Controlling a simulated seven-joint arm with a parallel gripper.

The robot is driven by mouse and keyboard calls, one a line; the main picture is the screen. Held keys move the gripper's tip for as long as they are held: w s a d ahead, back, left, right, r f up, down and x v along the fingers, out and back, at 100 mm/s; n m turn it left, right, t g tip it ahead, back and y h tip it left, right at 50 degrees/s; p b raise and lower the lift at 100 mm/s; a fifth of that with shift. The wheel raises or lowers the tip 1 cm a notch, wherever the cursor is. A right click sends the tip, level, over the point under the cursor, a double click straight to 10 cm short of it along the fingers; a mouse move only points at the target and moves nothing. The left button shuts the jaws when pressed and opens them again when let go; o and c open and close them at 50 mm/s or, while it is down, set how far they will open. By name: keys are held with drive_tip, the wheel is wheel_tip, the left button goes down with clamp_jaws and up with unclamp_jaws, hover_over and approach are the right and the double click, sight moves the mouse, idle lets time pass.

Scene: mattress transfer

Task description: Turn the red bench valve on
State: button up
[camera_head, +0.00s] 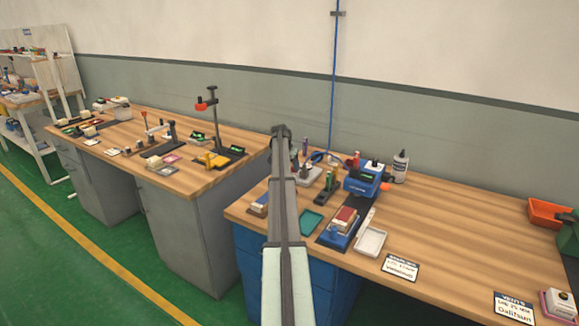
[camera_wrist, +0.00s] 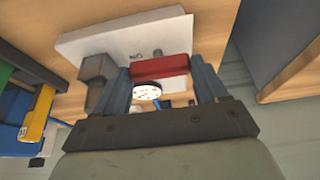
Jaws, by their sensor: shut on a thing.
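The red bench valve's handle (camera_wrist: 161,68) shows in the wrist view as a red bar in front of a pale plate (camera_wrist: 105,42). My gripper (camera_wrist: 163,75) has one blue-grey finger on each side of the handle and is shut on it. A round white dial (camera_wrist: 147,91) shows between the fingers, just below the red bar. A grey block (camera_wrist: 97,72) is beside the left finger. In the head view my arm reaches over the right bench and hides the valve. The handle's exact angle is hard to tell.
An orange bin (camera_head: 548,213) is at right. Open bench top lies between.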

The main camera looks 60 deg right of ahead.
drive_tip(key=o, duration=1.1)
drive_tip(key=shift+c, duration=0.2)
drive_tip(key=v, duration=1.4)
drive_tip(key=shift+w+a+f, duration=0.1)
drive_tip(key=shift+f, duration=0.1)
